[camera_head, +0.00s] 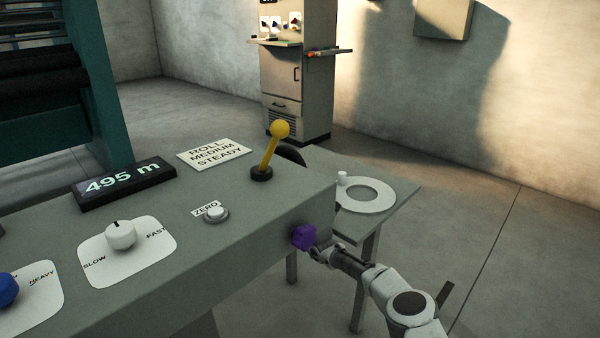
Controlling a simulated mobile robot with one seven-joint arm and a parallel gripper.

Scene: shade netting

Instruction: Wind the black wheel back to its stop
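My gripper (317,247) is at the right end of the grey console, right beside a purple block-shaped piece (304,236) near the console's front edge. The fingers are small and partly hidden by the purple piece, so I cannot tell whether they are shut on it or only next to it. No whole black wheel is in view.
The console carries a yellow lever (270,152), a white ZERO button (216,214), a SLOW–FAST knob (121,235), a blue knob (7,290) and a display reading 495 m (123,184). A white ring (385,199) lies on a side table. Floor at right is open.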

